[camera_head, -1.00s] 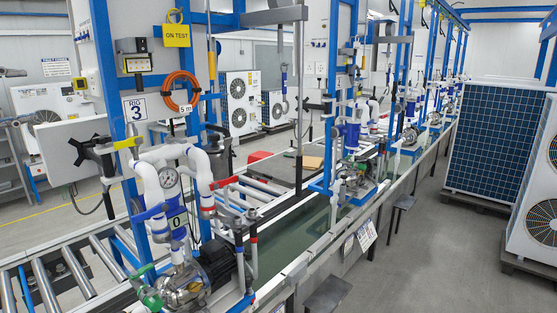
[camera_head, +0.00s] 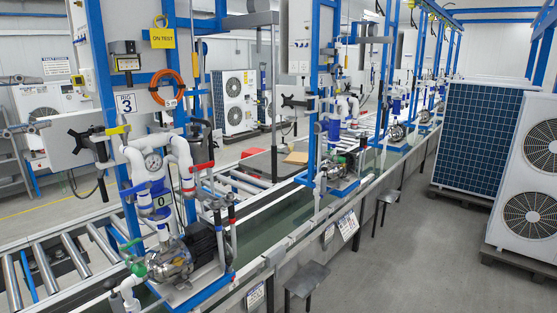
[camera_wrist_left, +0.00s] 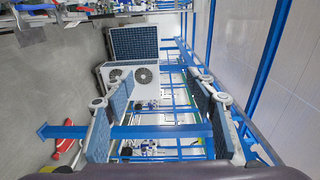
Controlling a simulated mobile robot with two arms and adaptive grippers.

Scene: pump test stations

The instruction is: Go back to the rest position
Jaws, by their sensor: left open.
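A dark, rounded edge of my left gripper (camera_wrist_left: 190,172) fills the bottom of the left wrist view. I cannot make out either gripper clearly in the head view.
Rig 3, with its pressure gauge (camera_head: 153,163) and pump (camera_head: 170,258), stands close at left. A roller conveyor (camera_head: 50,262) runs beside it. A small grey stool (camera_head: 307,278) stands by the line. Open floor (camera_head: 410,255) lies at right, before a white fan unit (camera_head: 525,185).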

